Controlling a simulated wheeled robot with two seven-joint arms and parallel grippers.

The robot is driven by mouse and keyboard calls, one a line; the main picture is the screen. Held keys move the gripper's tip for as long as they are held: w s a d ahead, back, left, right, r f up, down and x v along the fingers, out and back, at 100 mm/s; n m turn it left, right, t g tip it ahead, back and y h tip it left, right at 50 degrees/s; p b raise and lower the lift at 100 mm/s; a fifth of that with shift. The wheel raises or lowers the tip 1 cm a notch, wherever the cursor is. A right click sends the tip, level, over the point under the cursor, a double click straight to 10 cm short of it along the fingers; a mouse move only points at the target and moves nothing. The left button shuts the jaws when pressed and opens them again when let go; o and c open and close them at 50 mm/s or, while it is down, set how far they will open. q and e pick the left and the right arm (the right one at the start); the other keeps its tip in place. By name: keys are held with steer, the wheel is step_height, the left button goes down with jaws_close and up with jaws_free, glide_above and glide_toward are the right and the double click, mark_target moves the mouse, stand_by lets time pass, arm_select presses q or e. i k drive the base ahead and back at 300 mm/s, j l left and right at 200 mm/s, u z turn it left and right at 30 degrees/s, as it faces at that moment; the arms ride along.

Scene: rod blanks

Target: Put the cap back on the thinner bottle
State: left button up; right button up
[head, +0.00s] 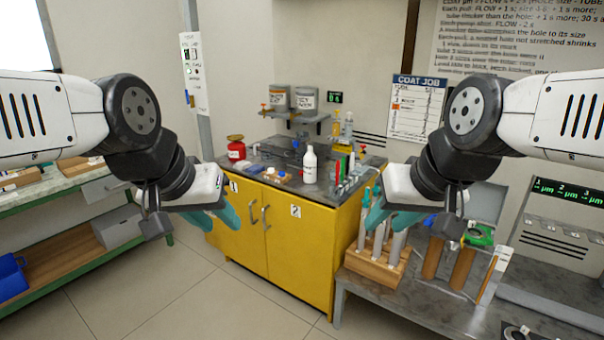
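A white bottle (310,164) with a small label stands upright on the grey top of the yellow cabinet; I take it for the thinner bottle, but its label is too small to read. Its narrow top is white, and I cannot make out a separate cap. Small blue, white and reddish items (268,172) lie left of it, and I cannot tell if one is a cap. My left gripper (222,218) hangs in front of the cabinet, left of the bottle, with teal fingers apart and empty. My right gripper (384,218) is right of the bottle, fingers apart, nothing visibly held.
A red can (236,148) stands at the cabinet's (286,245) back left. Bottles and colored upright items crowd the cabinet's right side. A wooden rack (376,270) of rods stands below my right gripper on a metal bench.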

mark_target(310, 160)
steer(key=j+z, duration=0.15)
steer(key=j, duration=0.4)
steer(key=i+j, duration=0.15)
steer(key=i, duration=0.3)
steer(key=i+j+z, duration=0.1)
steer(key=i, duration=0.35)
steer(key=i+j, duration=0.2)
steer(key=i, duration=0.25)
steer(key=i+j, duration=0.2)
steer(key=i, duration=0.25)
steer(key=i+j+z, duration=0.1)
steer(key=i, duration=0.35)
steer(key=i+j, duration=0.3)
steer(key=i, duration=0.15)
